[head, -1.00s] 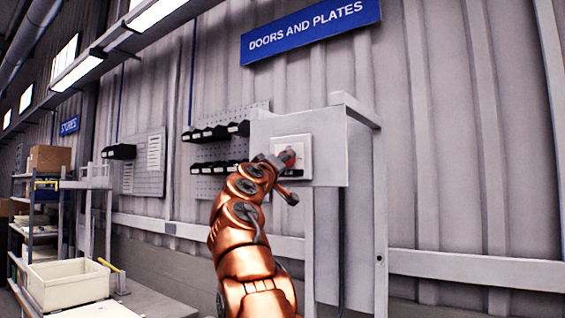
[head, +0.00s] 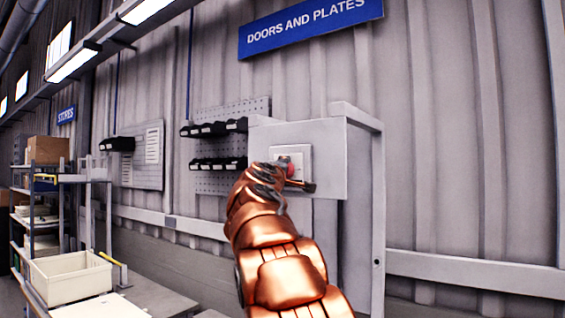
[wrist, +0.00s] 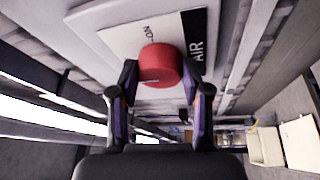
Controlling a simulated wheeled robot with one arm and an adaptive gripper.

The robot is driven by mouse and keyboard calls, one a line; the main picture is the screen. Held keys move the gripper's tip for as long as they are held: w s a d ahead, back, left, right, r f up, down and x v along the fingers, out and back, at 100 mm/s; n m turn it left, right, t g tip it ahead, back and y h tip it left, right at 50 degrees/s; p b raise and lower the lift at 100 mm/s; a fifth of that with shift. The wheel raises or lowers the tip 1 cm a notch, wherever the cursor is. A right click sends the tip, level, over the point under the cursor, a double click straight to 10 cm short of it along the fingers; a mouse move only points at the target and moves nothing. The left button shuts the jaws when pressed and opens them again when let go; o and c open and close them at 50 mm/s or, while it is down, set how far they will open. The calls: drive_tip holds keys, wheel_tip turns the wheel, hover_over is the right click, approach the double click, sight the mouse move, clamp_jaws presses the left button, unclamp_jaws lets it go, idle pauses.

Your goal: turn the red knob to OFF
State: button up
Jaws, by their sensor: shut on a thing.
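The red knob (wrist: 161,64) sits on a pale plate (wrist: 120,42) with a black "AIR" strip (wrist: 196,48) in the wrist view. In the head view the plate (head: 305,152) is on the front of a grey box (head: 328,178). My gripper (head: 288,178) reaches it from below and hides part of the knob (head: 291,167).
Black bins (head: 215,128) hang on a pegboard left of the box. A shelf rack (head: 45,185) and a cream crate (head: 70,278) stand at the lower left. A blue "DOORS AND PLATES" sign (head: 310,27) is above. The wall right of the box is clear.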

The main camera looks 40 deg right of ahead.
drive_tip(key=shift+n+y+p, duration=0.3)
drive_tip(key=shift+n+p, duration=0.1)
drive_tip(key=o, duration=1.2)
drive_tip(key=shift+c, duration=0.2)
drive_tip(key=shift+a, duration=0.1)
drive_tip(key=v, duration=1.2)
